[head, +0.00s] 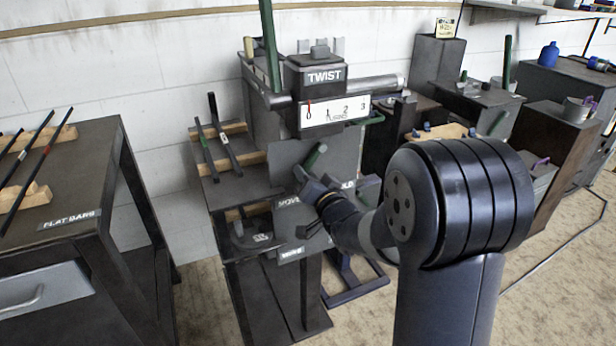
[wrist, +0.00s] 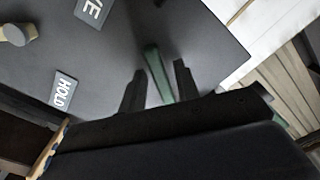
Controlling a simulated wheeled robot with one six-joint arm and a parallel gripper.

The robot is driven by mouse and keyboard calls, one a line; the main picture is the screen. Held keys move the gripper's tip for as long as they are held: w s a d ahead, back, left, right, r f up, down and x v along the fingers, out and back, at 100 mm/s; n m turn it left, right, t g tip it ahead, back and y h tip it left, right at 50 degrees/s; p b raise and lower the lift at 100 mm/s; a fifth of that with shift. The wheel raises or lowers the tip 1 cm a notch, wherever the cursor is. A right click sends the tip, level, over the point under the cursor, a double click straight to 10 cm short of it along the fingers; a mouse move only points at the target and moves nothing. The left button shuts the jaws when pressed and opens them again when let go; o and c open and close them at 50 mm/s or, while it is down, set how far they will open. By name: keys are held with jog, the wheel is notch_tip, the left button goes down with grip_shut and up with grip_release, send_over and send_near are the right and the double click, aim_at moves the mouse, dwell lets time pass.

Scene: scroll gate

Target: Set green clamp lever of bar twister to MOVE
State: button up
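The bar twister (head: 315,75) stands against the wall, with a TWIST label and a turns scale. Its green clamp lever (head: 316,155) sticks up, tilted to the right, just above my gripper (head: 312,184). The plate carries a MOVE label (head: 288,203) at left and a HOLD label (head: 348,186) at right, partly hidden by my arm. In the wrist view the green lever (wrist: 157,70) stands between the two fingers of my gripper (wrist: 159,72). The fingers are apart with gaps beside the lever. The HOLD label (wrist: 63,89) and part of the MOVE label (wrist: 93,10) show there.
A taller green lever (head: 270,45) rises at the twister's top left. Dark bars (head: 222,135) lie on wooden racks to its left. A FLAT BARS table (head: 75,175) stands at far left. Cabinets and stands fill the right side. Some floor is clear at lower right.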

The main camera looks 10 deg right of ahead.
jog(key=shift+o, duration=0.5)
jog(key=v, duration=1)
jog(key=shift+s+d+p, duration=0.15)
jog(key=shift+s+p, duration=0.25)
jog(key=shift+w, duration=0.1)
jog(key=x, duration=1)
jog(key=shift+w+b, duration=0.35)
jog(key=shift+b, duration=0.05)
